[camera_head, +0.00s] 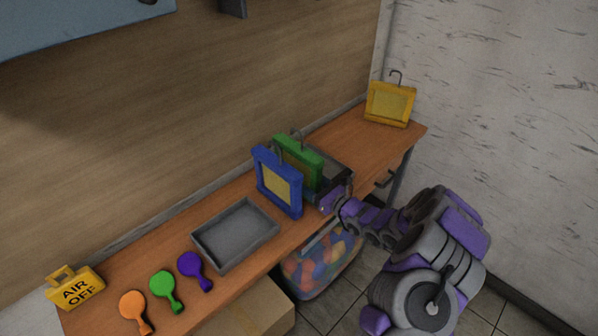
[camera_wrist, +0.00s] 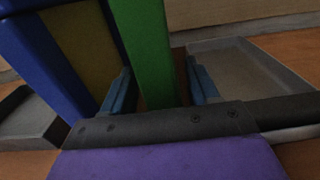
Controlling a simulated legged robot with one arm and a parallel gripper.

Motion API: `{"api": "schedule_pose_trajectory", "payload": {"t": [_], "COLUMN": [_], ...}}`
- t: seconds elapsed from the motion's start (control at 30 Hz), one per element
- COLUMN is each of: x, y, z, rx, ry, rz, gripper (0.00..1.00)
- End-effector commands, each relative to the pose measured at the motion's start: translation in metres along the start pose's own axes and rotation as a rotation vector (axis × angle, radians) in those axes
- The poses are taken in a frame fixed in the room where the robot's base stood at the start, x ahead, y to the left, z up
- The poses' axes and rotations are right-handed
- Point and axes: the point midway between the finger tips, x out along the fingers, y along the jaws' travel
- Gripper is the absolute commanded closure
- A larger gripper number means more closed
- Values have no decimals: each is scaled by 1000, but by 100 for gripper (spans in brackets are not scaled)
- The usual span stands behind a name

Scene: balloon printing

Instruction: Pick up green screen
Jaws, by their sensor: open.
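The green screen (camera_head: 313,155) stands upright on the bench in the head view, partly hidden behind the blue screen (camera_head: 291,200). In the wrist view the green screen (camera_wrist: 145,45) shows edge-on, between the two fingers of my gripper (camera_wrist: 163,78). The fingers are open, with a visible gap on its right side. The blue screen (camera_wrist: 38,58) stands close on the left, outside the left finger. In the head view my gripper (camera_head: 328,194) reaches in low from the bench's front edge, and its fingertips are hard to make out.
An empty grey tray (camera_head: 212,265) lies left of the screens, and another tray (camera_head: 343,162) is partly hidden behind them. A yellow screen (camera_head: 400,121) stands at the far right end. Orange, green and purple balloon-shaped paddles and an AIR OFF block (camera_head: 75,291) sit at left.

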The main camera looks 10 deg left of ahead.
Motion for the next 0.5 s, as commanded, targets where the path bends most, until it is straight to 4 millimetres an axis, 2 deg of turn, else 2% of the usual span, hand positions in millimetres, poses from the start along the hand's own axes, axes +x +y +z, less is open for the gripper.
{"api": "schedule_pose_trajectory", "payload": {"t": [0.13,0.4,0.5], "x": [14,12,13], "y": [-1,-7,-6], "z": [-1,2,2], "rx": [-1,5,4], "ry": [-1,-7,-6], "rz": [2,-3,-2], "gripper": [40,40,49]}}
